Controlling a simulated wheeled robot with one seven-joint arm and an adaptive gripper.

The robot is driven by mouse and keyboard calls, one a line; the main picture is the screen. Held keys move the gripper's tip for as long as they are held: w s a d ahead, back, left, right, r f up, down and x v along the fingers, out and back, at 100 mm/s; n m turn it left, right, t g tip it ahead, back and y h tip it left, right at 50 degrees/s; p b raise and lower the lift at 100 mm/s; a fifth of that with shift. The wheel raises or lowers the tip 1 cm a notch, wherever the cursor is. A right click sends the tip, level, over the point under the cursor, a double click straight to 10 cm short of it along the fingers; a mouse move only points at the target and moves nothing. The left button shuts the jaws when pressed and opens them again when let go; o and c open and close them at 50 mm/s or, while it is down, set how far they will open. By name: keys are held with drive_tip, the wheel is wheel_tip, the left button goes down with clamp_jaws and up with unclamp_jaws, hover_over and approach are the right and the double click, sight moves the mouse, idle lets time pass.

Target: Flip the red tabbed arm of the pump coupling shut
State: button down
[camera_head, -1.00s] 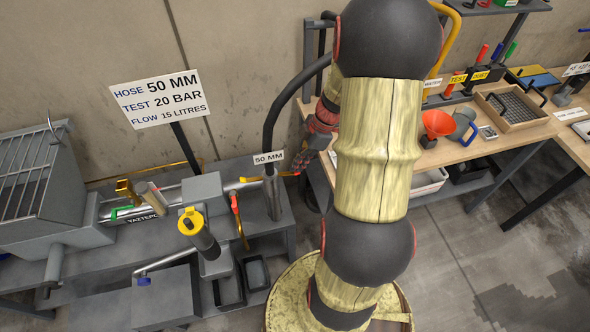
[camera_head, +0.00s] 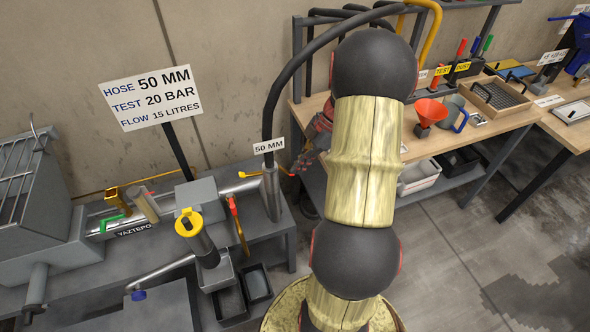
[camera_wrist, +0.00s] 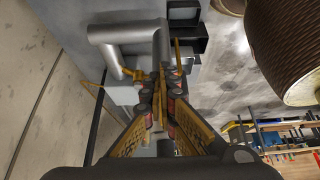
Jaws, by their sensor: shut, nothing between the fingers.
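The pump coupling (camera_head: 271,194) is a grey upright fitting at the end of the pump pipe, with the black hose running up from it. A thin yellow arm with a red tip (camera_head: 291,174) sticks out to its right in the head view. My gripper (camera_head: 302,165) is close beside that tip, partly hidden by my arm; whether they touch I cannot tell. In the wrist view the shut, empty fingers (camera_wrist: 160,97) point at the grey pipe elbow (camera_wrist: 125,40). Yellow parts (camera_wrist: 178,57) show just beyond the fingertips; the red tip is not clear there.
A red-and-yellow lever (camera_head: 235,216) hangs left of the coupling, near a yellow-capped dark cylinder (camera_head: 188,224). The sign (camera_head: 151,97) stands behind the pump. A wooden workbench (camera_head: 440,143) with a red funnel (camera_head: 430,113) is at right. Open floor lies in front of it.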

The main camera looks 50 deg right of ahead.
drive_tip(key=shift+w+a+f+b, duration=0.15)
drive_tip(key=shift+a+f+b, duration=0.05)
drive_tip(key=shift+f+b, duration=0.3)
drive_tip(key=shift+a+f, duration=0.15)
drive_tip(key=shift+f, duration=0.05)
drive_tip(key=shift+r, duration=0.15)
drive_tip(key=shift+r, duration=0.7)
drive_tip(key=shift+d, duration=0.2)
